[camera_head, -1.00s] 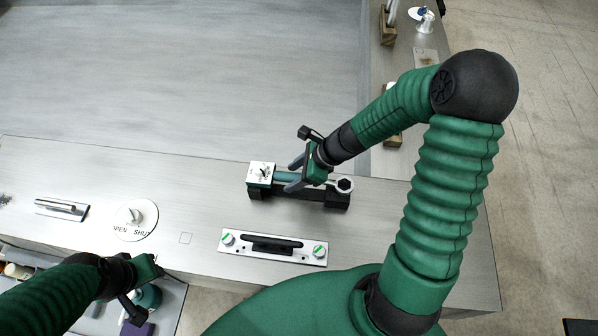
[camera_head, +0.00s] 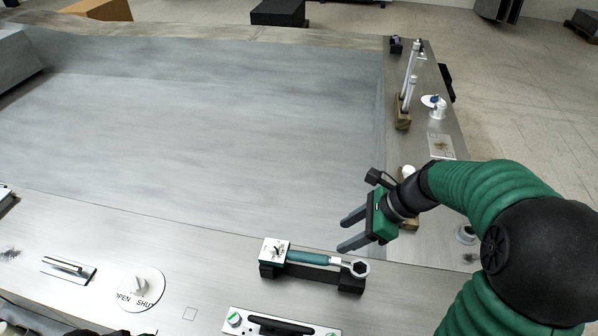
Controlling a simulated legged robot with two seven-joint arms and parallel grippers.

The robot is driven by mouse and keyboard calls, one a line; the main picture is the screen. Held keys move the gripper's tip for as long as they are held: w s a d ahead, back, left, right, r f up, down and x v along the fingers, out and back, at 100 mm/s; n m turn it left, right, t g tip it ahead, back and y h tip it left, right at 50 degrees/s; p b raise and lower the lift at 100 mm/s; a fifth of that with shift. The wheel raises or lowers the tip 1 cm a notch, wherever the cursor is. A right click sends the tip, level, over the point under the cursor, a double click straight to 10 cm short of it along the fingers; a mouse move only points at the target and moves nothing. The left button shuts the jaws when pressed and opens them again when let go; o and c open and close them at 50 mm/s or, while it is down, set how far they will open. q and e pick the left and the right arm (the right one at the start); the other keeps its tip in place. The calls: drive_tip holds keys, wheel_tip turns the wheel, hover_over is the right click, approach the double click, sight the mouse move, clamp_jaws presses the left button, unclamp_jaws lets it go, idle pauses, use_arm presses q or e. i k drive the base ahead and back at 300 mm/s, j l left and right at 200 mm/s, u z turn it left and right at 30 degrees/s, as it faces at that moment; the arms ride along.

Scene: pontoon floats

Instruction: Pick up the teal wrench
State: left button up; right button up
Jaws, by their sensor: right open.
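The teal wrench (camera_head: 308,257) lies across a black holder (camera_head: 350,284) on the grey bench. My right gripper (camera_head: 341,236) is open and empty. Its two dark fingers point left, and in the picture they lie just above the wrench's right half, apart from it. The exact height of the fingers over the bench is hard to tell. My left gripper is out of the picture.
A silver panel with a black handle (camera_head: 282,327) lies in front of the holder. A round OPEN/SHUT dial (camera_head: 139,289) and a small metal bar fitting (camera_head: 68,268) are to the left. A wooden block with upright rods (camera_head: 403,112) stands back right. The wide grey recess (camera_head: 200,130) is clear.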

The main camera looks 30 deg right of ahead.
sight(279, 260)
drive_tip(key=k+j, duration=0.8)
drive_tip(key=j, duration=0.1)
